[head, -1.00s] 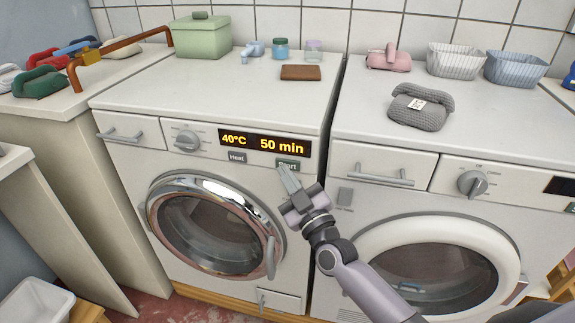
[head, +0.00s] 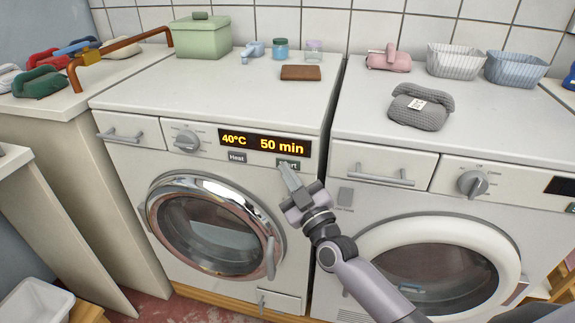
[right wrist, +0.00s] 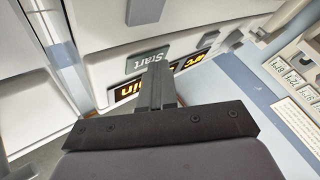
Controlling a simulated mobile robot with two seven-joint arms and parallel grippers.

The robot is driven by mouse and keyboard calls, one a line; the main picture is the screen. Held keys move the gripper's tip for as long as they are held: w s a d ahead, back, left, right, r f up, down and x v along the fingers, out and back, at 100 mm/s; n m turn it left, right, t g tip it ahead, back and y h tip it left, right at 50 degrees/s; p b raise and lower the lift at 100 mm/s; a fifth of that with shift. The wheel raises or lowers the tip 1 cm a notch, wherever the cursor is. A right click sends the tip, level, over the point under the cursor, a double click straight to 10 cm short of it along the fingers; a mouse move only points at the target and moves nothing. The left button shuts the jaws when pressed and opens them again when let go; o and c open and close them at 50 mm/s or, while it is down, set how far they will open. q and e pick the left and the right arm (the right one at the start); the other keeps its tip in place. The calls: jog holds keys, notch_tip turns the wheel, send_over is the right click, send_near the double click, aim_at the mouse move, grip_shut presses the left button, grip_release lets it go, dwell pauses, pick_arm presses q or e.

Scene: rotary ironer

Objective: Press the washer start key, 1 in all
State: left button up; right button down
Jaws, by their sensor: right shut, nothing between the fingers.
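The washer (head: 230,150) stands left of centre, its lit display (head: 264,143) reading 40°C and 50 min. The grey Start key (head: 291,164) sits just below the display's right end, and the Heat key (head: 237,157) is to its left. My right gripper (head: 285,172) is shut and empty, its fingertips at the lower left of the Start key and covering part of it. In the right wrist view the Start key (right wrist: 147,59) shows just beyond the fingertips (right wrist: 157,68); I cannot tell whether they touch it. My left gripper is not in view.
A second machine (head: 430,215) with a white-rimmed door stands at the right. The washer's chrome-ringed door (head: 213,226) is closed below the keys. A green box (head: 202,38), jars and a brown block (head: 301,72) lie on the washer top.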

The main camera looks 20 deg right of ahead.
jog(key=shift+s+a+p, duration=0.45)
jog(key=shift+s+p, duration=0.1)
jog(key=shift+s, duration=0.15)
